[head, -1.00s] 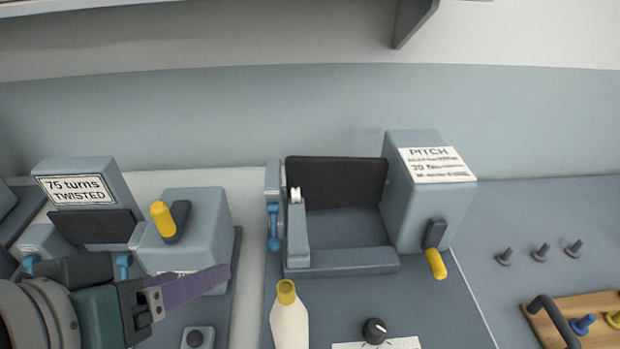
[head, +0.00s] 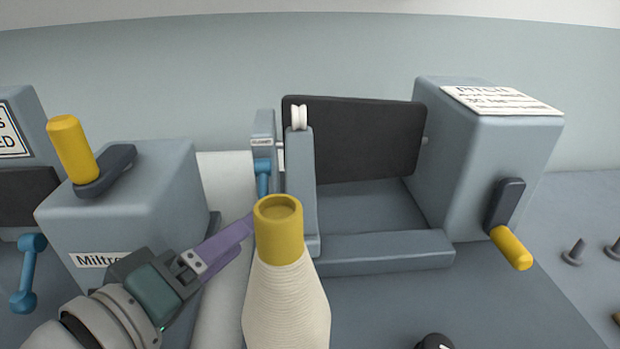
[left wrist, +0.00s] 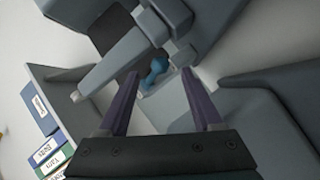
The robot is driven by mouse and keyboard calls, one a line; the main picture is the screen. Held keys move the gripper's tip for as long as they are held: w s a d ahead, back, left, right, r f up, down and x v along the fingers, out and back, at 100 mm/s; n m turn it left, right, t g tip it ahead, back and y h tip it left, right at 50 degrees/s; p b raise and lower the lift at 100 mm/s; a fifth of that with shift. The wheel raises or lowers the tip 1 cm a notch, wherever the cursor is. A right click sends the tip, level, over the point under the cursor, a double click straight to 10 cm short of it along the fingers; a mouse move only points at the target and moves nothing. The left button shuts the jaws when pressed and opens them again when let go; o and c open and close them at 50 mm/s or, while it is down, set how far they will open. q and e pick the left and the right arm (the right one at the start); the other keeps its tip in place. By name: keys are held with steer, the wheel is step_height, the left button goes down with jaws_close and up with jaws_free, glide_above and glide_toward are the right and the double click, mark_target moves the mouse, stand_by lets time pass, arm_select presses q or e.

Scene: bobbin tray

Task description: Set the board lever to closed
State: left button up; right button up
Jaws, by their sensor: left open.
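A blue lever (head: 262,172) hangs at the left side of the middle machine, its lower part hidden behind a thread cone. In the left wrist view the blue lever (left wrist: 153,74) lies ahead between the two finger lines, and I cannot tell that either finger touches it. My left gripper (head: 240,236) has purple fingers and is open and empty. It reaches in from the lower left toward the lever, its tips partly hidden by the cone. A yellow-handled lever (head: 510,247) on the machine's right housing points down right. No label naming the board lever is readable. My right gripper is not in view.
The thread cone (head: 285,300) with a yellow top stands close in front of the middle machine. The left housing (head: 150,205) carries a raised yellow-handled lever (head: 72,150); another blue lever (head: 28,270) hangs at its left. Metal pegs (head: 574,252) stand on the right.

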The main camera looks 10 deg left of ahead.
arm_select(q)
steer(key=x, duration=0.6)
steer(key=shift+b, duration=0.4)
steer(key=shift+c, duration=0.4)
jaws_close()
stand_by(0.5)
